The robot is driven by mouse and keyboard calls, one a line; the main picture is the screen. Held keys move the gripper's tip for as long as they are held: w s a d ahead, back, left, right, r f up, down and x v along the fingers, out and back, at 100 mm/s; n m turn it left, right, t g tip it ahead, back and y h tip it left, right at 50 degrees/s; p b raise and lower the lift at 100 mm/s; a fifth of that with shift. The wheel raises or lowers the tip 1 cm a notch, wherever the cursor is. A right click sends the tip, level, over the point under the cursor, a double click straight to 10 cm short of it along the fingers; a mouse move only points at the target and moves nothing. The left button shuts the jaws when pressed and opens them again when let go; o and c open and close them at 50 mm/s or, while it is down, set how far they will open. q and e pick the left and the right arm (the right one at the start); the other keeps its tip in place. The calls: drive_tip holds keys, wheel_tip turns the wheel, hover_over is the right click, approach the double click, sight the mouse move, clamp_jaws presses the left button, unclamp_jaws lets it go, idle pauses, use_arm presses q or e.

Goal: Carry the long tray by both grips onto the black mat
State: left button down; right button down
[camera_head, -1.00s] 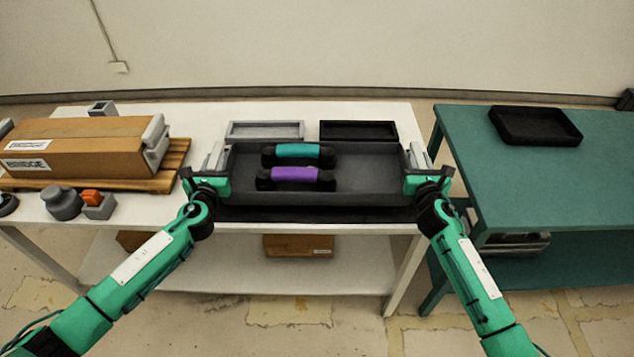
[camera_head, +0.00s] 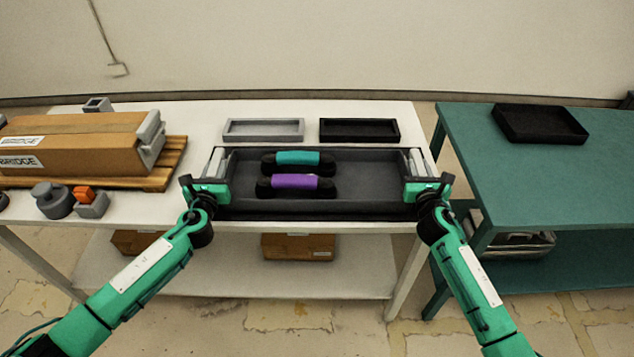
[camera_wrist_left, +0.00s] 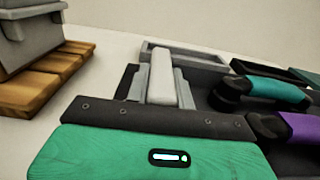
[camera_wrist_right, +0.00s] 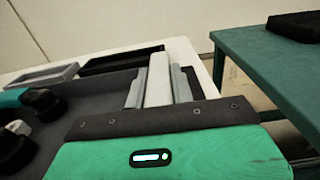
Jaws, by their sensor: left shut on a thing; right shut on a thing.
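The long dark grey tray (camera_head: 375,180) lies level across the middle of the white table, over the black mat (camera_head: 320,217). Only a thin strip of the mat shows along the tray's front; the rest is hidden. I cannot tell whether the tray's bottom touches it. My left gripper (camera_head: 211,182) is shut on the tray's pale left grip (camera_wrist_left: 162,75). My right gripper (camera_head: 424,182) is shut on the pale right grip (camera_wrist_right: 158,80). A teal-handled handset (camera_head: 298,158) and a purple-handled handset (camera_head: 294,181) lie inside the tray's left half.
A grey shallow tray (camera_head: 263,137) and a black shallow tray (camera_head: 359,138) sit behind. A cardboard box (camera_head: 85,150) on a wooden pallet (camera_head: 165,175) stands left, with small grey items in front. A green table (camera_head: 510,180) with a black tray (camera_head: 540,138) is at right.

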use_arm(q)
drive_tip(key=c, duration=1.6)
unclamp_jaws()
drive_tip(key=shift+a+f, duration=0.2)
drive_tip(key=shift+c, duration=0.2)
use_arm(e)
drive_tip(key=c, duration=1.6)
unclamp_jaws()
drive_tip(key=shift+d+f, duration=0.15)
drive_tip(key=shift+f, duration=0.1)
drive_tip(key=shift+c, duration=0.2)
use_arm(q)
drive_tip(key=o, duration=0.3)
drive_tip(key=shift+r, duration=0.1)
use_arm(e)
drive_tip(key=o, duration=0.3)
drive_tip(key=shift+r, duration=0.15)
use_arm(q)
drive_tip(key=shift+o, duration=0.7)
drive_tip(key=shift+d, duration=0.1)
use_arm(e)
drive_tip(key=shift+o, duration=0.7)
use_arm(q)
drive_tip(key=shift+s, duration=0.1)
